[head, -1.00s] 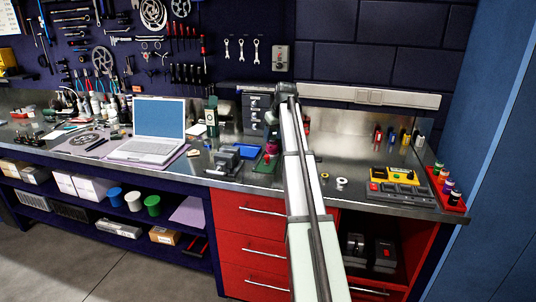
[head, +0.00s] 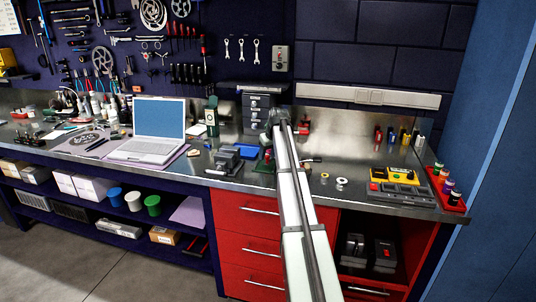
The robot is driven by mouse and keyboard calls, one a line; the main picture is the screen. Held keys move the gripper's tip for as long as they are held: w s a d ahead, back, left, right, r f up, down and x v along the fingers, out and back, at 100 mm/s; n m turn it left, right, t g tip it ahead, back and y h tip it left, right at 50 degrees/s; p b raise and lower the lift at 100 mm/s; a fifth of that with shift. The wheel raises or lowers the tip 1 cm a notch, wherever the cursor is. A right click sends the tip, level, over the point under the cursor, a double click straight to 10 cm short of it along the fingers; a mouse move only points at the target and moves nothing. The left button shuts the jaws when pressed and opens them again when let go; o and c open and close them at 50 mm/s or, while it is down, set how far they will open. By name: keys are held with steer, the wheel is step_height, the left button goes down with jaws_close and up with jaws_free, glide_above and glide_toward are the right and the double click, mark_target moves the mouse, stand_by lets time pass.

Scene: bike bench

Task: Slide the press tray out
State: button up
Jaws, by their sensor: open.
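My gripper (head: 272,122) is the dark end of my arm, above the back of the bench and just in front of the small dark drawer unit (head: 258,101). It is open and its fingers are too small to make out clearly. Nothing shows held in it. I cannot surely pick out the press tray. A dark green upright tool (head: 211,116), possibly the press, stands left of the drawer unit. A grey block-shaped device (head: 228,158) sits nearer the front edge. My arm hides part of the bench behind it.
An open laptop (head: 157,118) stands on the left. A blue item (head: 247,152) lies beside the grey device. On the right are a yellow-and-grey unit (head: 401,174) and a red tray of small bottles (head: 446,191).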

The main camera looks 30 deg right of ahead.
steer(key=shift+c, duration=0.3)
jaws_close()
stand_by(0.3)
